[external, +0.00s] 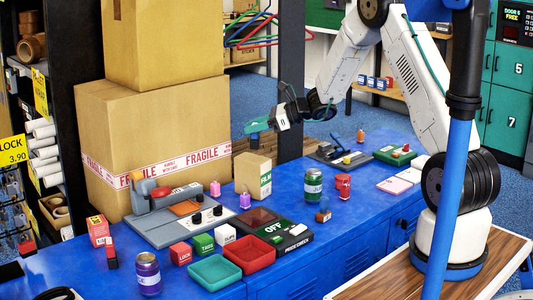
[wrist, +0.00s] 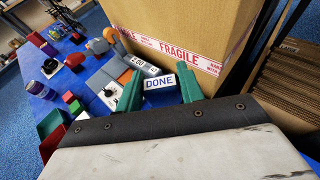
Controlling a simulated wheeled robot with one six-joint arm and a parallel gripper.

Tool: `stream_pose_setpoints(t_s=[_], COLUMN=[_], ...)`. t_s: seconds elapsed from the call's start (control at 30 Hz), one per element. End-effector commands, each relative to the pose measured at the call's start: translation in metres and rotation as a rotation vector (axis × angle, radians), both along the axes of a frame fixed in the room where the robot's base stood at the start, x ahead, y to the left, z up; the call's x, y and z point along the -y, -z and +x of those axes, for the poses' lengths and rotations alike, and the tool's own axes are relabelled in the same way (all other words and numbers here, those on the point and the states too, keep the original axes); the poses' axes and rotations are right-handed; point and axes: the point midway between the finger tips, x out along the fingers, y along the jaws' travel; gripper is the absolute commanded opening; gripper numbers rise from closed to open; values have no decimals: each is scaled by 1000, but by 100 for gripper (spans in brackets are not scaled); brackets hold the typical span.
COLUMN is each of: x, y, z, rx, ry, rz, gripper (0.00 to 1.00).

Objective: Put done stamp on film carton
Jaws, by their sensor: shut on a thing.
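In the external view my gripper (external: 258,126) is raised above the bench, and I cannot clearly make out the stamp there. The film carton (external: 252,179) is a small tan box with a green and white label on its right side. It stands upright on the blue bench, below my gripper in the picture and apart from it. I cannot make it out in the wrist view.
Two large cartons (external: 150,130) are stacked behind, the lower one with FRAGILE tape. A grey device (external: 179,215) with knobs, a red tray (external: 249,254), a green tray (external: 215,272) and a green jar (external: 314,184) crowd the blue bench (external: 330,240). Small blocks lie between them.

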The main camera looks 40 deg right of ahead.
Motion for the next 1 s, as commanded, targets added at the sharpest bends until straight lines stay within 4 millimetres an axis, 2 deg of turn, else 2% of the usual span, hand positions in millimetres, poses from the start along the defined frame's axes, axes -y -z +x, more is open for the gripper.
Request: stream_pose_setpoints(t_s=[0.1,0.2,0.47,0.83,0.87,0.9,1.0], x=[1,1,1,1,1,1,1], y=[1,4,36,40,39,39,39], z=[12,14,14,13,13,13,13], rx=[0,-1,-2,-1,0,0,0], ry=[0,0,0,0,1,1,1], rz=[0,0,1,1,0,0,0], gripper=[15,15,15,15,46,57,59])
